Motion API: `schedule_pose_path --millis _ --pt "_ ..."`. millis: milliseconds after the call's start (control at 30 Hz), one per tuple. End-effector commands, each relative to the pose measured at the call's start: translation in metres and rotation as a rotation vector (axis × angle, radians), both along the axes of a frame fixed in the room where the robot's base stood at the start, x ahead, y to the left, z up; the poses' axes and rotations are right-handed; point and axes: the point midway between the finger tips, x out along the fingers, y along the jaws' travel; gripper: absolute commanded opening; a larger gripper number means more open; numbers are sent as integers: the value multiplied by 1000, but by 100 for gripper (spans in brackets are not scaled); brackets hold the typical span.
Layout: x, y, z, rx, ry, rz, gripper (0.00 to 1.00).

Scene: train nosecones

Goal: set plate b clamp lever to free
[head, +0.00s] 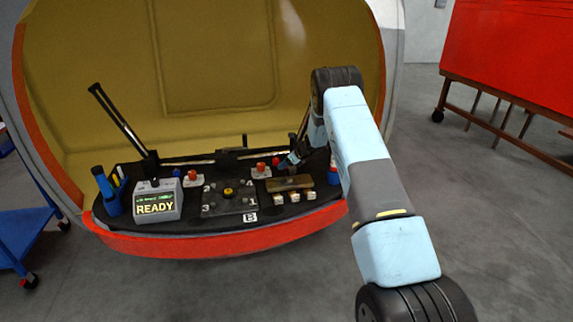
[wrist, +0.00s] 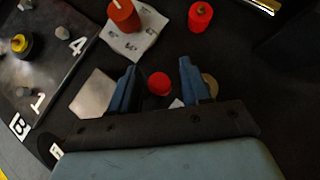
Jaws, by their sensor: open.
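Plate B (head: 228,203) is a dark numbered plate with a yellow knob (head: 228,191) in its middle and a "B" label in front. Its edge also shows at the left of the wrist view (wrist: 62,75). Behind its right side a red knob (head: 261,167) stands on a white card with small pictograms, seen in the wrist view as a red cylinder (wrist: 124,15). My gripper (head: 291,161) is low over the console, right of that card. In the wrist view its blue fingers (wrist: 158,66) are apart, with a red ball (wrist: 159,84) seen between them. I cannot tell which red part is the clamp lever or its setting.
Another red cylinder (wrist: 200,14) stands beyond the fingers. A brown block (head: 289,183) and several small pale blocks lie on the right. A READY display (head: 156,201) and a blue pen cup (head: 110,203) stand on the left. A black bar crosses the back.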

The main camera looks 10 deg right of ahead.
Motion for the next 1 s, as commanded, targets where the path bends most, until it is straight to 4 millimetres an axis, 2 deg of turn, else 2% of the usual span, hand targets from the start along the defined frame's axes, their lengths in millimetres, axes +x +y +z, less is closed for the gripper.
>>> schedule_pose_path --millis 200,700,1000 --pt "0 0 0 0 0 0 47" --pt "0 -2 0 0 0 -1 0" --pt "0 -3 0 0 0 -3 0"
